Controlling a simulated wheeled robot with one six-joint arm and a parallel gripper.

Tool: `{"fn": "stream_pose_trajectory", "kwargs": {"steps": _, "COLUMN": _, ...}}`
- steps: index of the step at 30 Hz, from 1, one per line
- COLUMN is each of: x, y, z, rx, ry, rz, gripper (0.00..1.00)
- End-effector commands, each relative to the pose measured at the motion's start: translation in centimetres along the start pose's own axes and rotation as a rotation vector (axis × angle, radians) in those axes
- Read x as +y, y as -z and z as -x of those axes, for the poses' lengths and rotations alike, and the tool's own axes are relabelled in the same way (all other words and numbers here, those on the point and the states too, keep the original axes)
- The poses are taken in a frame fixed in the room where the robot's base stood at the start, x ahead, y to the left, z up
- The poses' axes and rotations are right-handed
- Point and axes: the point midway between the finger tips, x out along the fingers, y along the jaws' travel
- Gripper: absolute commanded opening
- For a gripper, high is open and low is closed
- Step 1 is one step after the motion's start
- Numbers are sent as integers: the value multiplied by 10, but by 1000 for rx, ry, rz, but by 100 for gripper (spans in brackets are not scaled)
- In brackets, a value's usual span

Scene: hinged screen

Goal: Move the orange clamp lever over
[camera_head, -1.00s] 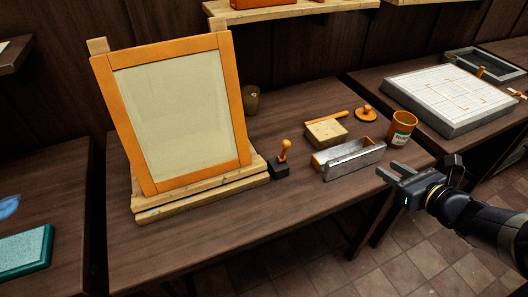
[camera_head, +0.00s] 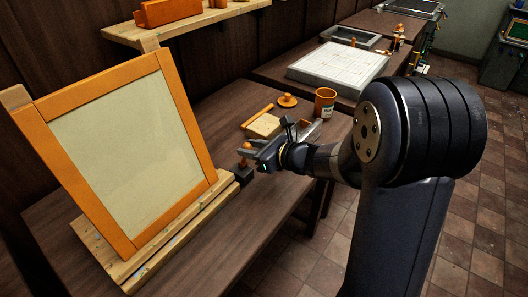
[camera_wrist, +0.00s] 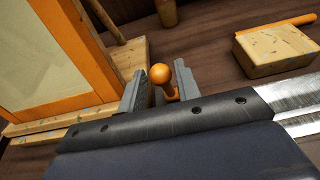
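The orange clamp lever (camera_head: 245,148) has a round knob on a short stem. It rises from a dark block (camera_head: 243,175) beside the right foot of the hinged screen (camera_head: 130,155). My gripper (camera_head: 254,151) is at the lever, coming from the right. In the wrist view the lever's knob (camera_wrist: 160,74) shows between the two grey fingers of my gripper (camera_wrist: 160,88), with a gap on each side. The fingers are open and I see no clear contact. The lower stem and the block are hidden behind the gripper body in the wrist view.
The screen's wooden base (camera_head: 165,238) lies close left of the lever. A wooden block (camera_head: 264,125), a metal trough (camera_head: 308,130), an orange cup (camera_head: 325,102) and an orange-knobbed disc (camera_head: 287,100) stand behind my gripper. The table front is clear.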

Motion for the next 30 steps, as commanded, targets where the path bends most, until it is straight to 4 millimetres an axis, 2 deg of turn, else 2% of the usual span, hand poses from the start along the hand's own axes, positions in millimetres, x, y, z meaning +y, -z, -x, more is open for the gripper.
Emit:
{"fn": "stream_pose_trajectory", "kwargs": {"steps": 1, "x": -1, "y": 0, "z": 2, "rx": 0, "ry": 2, "rz": -1, "gripper": 27}}
{"fn": "stream_pose_trajectory", "kwargs": {"steps": 7, "x": -1, "y": -1, "z": 2, "rx": 0, "ry": 2, "rz": -1, "gripper": 11}}
{"fn": "stream_pose_trajectory", "kwargs": {"steps": 22, "x": -1, "y": 16, "z": 19, "rx": 2, "ry": 3, "rz": -2, "gripper": 11}}
{"fn": "stream_pose_trajectory", "kwargs": {"steps": 30, "x": 0, "y": 16, "z": 20, "rx": 3, "ry": 2, "rz": -2, "gripper": 10}}
